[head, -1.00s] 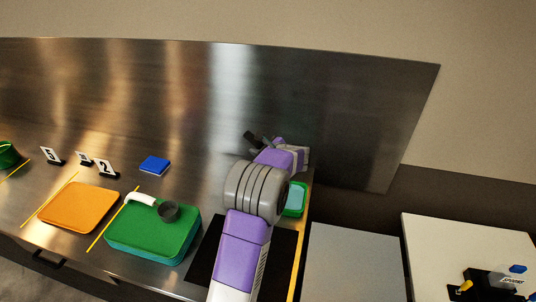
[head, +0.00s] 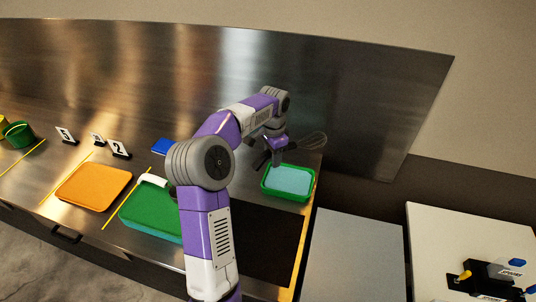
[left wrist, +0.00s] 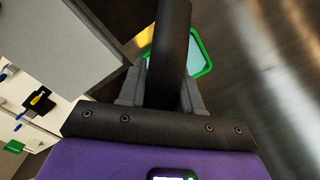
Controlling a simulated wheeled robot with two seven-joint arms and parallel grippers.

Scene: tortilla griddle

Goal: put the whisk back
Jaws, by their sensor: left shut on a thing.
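My left gripper (head: 277,152) is at the far right end of the steel counter, above a green tray with a pale blue inside (head: 314,182). It is shut on a dark-handled whisk, whose grey wire loops (head: 312,143) point right over the tray's far edge. In the left wrist view the dark handle (left wrist: 168,55) stands between the fingers (left wrist: 162,97); the green tray (left wrist: 207,68) shows partly behind it. The whisk looks raised above the tray; the exact gap cannot be told. My right gripper is not in view.
A black mat (head: 258,240) lies in front of the tray. A green board (head: 150,212), an orange board (head: 93,187), a blue block (head: 161,146) and number signs (head: 118,149) are to the left. A steel backsplash (head: 370,100) stands behind. A grey cabinet (head: 355,260) is at right.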

